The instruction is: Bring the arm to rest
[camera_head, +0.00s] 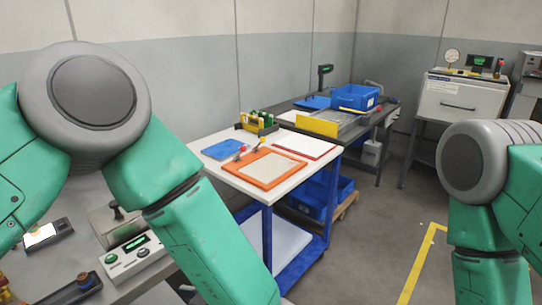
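My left arm (165,175) comes in from the left, bends at a grey joint and runs down past the bottom edge of the view. My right arm (480,205) comes in from the right, bends at a grey joint and also points down out of the picture. Both arms are green with grey round joints. Neither gripper shows, so I cannot see their fingers or anything in them.
A white-topped table (222,170) with an orange-framed board (262,180) stands ahead. Behind it a dark bench (382,118) holds a blue crate (355,97). A grey bench with control boxes (132,258) lies beside my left arm. Open floor with yellow tape (421,262) is between the arms.

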